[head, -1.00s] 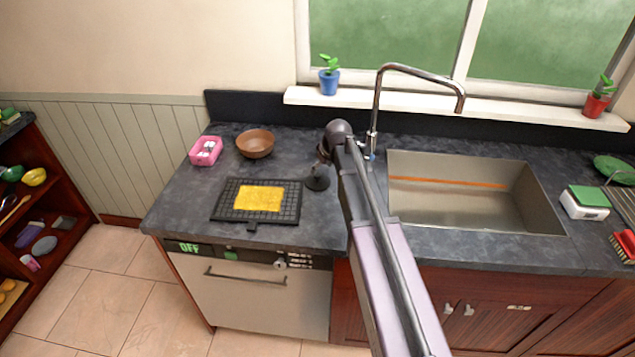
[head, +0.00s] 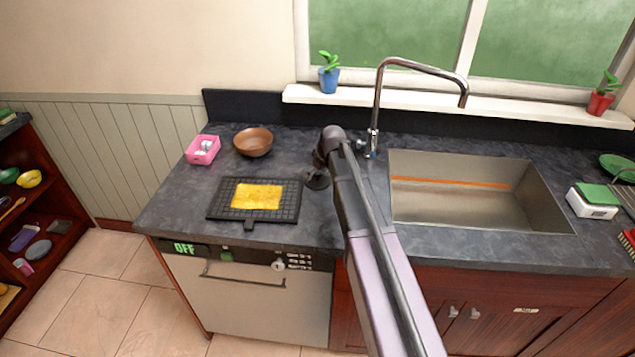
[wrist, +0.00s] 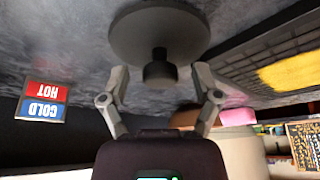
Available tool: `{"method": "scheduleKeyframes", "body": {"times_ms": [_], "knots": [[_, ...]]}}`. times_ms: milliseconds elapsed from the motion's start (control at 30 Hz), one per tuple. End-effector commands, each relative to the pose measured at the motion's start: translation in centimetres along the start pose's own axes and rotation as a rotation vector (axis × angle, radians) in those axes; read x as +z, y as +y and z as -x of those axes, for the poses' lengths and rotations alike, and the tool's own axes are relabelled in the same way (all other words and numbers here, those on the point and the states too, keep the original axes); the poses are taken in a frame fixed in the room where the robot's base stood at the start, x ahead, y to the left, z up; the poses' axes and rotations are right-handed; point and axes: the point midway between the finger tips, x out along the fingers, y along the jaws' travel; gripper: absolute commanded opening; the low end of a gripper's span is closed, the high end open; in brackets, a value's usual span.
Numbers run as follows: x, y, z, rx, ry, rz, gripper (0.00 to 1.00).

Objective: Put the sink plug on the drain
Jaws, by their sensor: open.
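The sink plug is a dark grey disc with a black knob, lying on the dark countertop left of the sink (head: 480,205); the head view shows part of it (head: 317,183) beside my arm. In the wrist view the disc (wrist: 158,25) is at the top centre, with its knob between my fingers. My gripper (wrist: 160,82) is open around the knob, with gaps on both sides. In the head view my arm mostly hides the gripper. The sink's metal basin is visible, but I cannot make out the drain.
A black rack with a yellow sponge-like slab (head: 257,196) lies left of the plug. A brown bowl (head: 253,142) and a pink box (head: 203,149) stand behind it.

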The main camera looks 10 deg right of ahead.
Motion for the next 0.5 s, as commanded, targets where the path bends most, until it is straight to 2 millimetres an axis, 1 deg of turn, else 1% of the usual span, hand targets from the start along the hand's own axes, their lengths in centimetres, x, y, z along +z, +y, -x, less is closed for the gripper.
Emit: {"method": "scheduleKeyframes", "body": {"times_ms": [400,433,467,500], "knots": [[-0.01,0.00,0.03,0.000,0.000,0.000,0.81],[-0.01,0.00,0.03,0.000,0.000,0.000,0.78],[0.00,-0.01,0.03,0.000,0.000,0.000,0.69],[0.00,-0.01,0.03,0.000,0.000,0.000,0.57]]}}
